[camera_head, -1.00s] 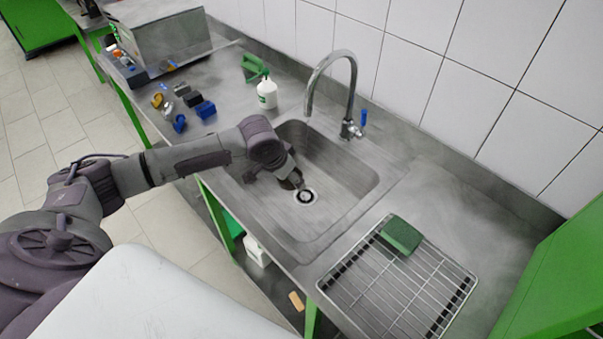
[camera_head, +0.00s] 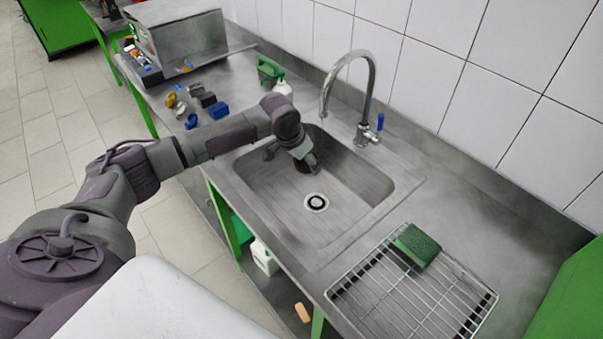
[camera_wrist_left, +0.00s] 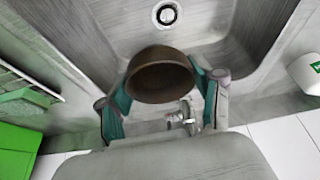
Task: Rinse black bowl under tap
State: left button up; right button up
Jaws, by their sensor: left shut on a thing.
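My left gripper (camera_head: 304,160) is over the back left part of the sink basin (camera_head: 345,185). In the left wrist view it (camera_wrist_left: 163,85) is shut on a dark brown-black bowl (camera_wrist_left: 160,75), which sits between its teal-padded fingers. In the head view the bowl is mostly hidden by the gripper and hard to make out. The curved metal tap (camera_head: 372,75) stands at the back of the sink, to the right of the gripper, with a blue handle (camera_head: 380,122). No water stream is visible. My right gripper is not in view.
A wire rack (camera_head: 415,290) with a green sponge (camera_head: 417,245) lies right of the sink. A white bottle (camera_head: 283,87) and a green object (camera_head: 269,69) stand behind the basin at left. Several small blue, grey and yellow parts lie farther left. The drain (camera_head: 316,202) is clear.

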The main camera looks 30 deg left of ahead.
pick_arm(q)
jog(key=w+b, duration=0.2)
jog(key=w+f+b, duration=0.1)
jog(key=shift+w+a, duration=0.2)
jog(key=shift+a, duration=0.05)
jog(key=shift+w+a+f+b, duration=0.15)
jog(key=shift+w+b, duration=0.1)
jog(key=shift+w, duration=0.8)
jog(key=shift+w+a+f+b, duration=0.1)
jog(key=shift+w+a+b, duration=0.1)
jog(key=shift+w, duration=0.8)
jog(key=shift+d+r, duration=0.1)
jog(key=shift+d, duration=0.05)
jog(key=shift+d+p, duration=0.5)
jog(key=shift+p, duration=0.05)
jog(key=shift+a, duration=0.15)
jog(key=shift+a+p, duration=0.4)
jog(key=shift+a, duration=0.1)
jog(key=shift+d, duration=0.15)
